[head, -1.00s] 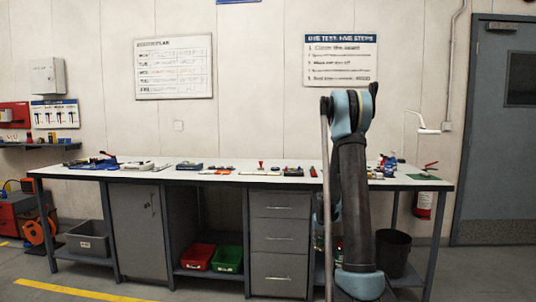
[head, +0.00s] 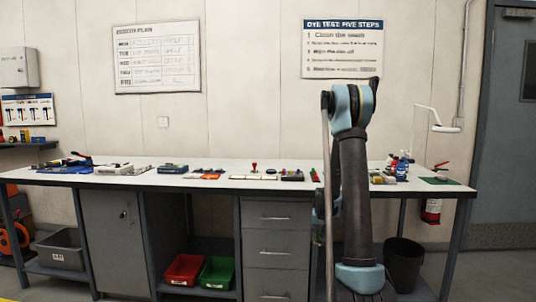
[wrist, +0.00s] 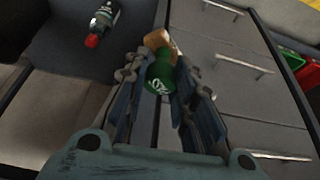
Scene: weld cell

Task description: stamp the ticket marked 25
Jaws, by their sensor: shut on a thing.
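In the wrist view my gripper (wrist: 165,90) is shut on a green-ended stamp (wrist: 160,78). White marking shows on its green end, and a wooden-brown part shows beyond it. The gripper does not show in the head view, where my arm stands up at the right of centre. On the workbench a row of small pale tickets (head: 254,177) lies near the front edge. Their numbers are too small to read, so I cannot tell which is marked 25. A red-handled stamp (head: 254,167) stands upright just behind them.
The workbench (head: 130,181) also carries a blue-grey box (head: 172,169), a dark tray (head: 292,175) and bottles (head: 402,168) at the right. Drawers (wrist: 215,75) are close to my gripper. A red bin (head: 184,270) and a green bin (head: 217,272) sit below. A dark waste bin (head: 404,262) stands right.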

